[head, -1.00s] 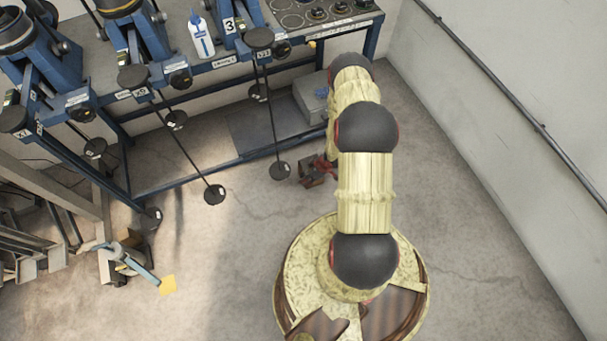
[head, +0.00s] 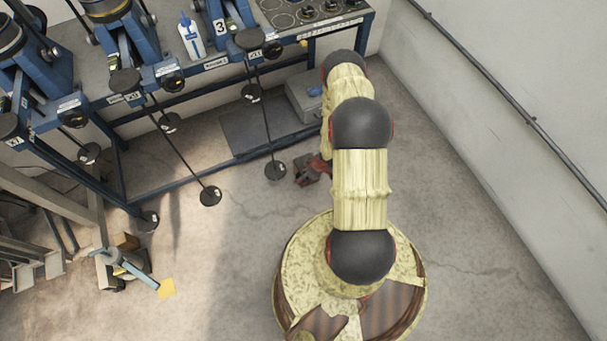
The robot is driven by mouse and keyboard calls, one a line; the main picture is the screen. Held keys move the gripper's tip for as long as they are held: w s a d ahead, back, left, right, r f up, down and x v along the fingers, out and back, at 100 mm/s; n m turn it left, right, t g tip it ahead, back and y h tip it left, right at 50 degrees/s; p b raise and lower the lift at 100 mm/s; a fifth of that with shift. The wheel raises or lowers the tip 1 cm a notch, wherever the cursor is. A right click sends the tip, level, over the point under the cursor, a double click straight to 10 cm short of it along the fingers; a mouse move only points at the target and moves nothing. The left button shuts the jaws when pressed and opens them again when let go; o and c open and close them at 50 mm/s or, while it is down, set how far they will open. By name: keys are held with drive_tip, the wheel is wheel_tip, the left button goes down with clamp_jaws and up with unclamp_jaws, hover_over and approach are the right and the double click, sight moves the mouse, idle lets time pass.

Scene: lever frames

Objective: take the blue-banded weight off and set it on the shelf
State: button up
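Several blue lever frames stand on the bench at the top left, the right one marked 3 (head: 219,27). Long rods with black discs hang from their levers, including a low disc (head: 275,170) on the right rod and another low disc (head: 210,196) on the middle rod. No blue band can be made out on any weight at this size. My gripper (head: 306,172) is low, just right of the right rod's low disc, partly hidden by my arm. I cannot tell if its fingers are open. A grey lower shelf (head: 245,134) lies under the bench.
A grey box (head: 303,97) with something blue on it stands on the lower shelf near my arm. A white and blue bottle (head: 192,37) stands on the bench. Open floor lies below the rods; a wall (head: 510,70) is at right.

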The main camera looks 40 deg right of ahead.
drive_tip(key=shift+s+a, duration=0.4)
drive_tip(key=shift+s, duration=0.4)
drive_tip(key=shift+s+a, duration=0.45)
drive_tip(key=shift+s, duration=0.35)
drive_tip(key=shift+s+a, duration=0.4)
drive_tip(key=shift+s, duration=0.4)
drive_tip(key=shift+s, duration=0.1)
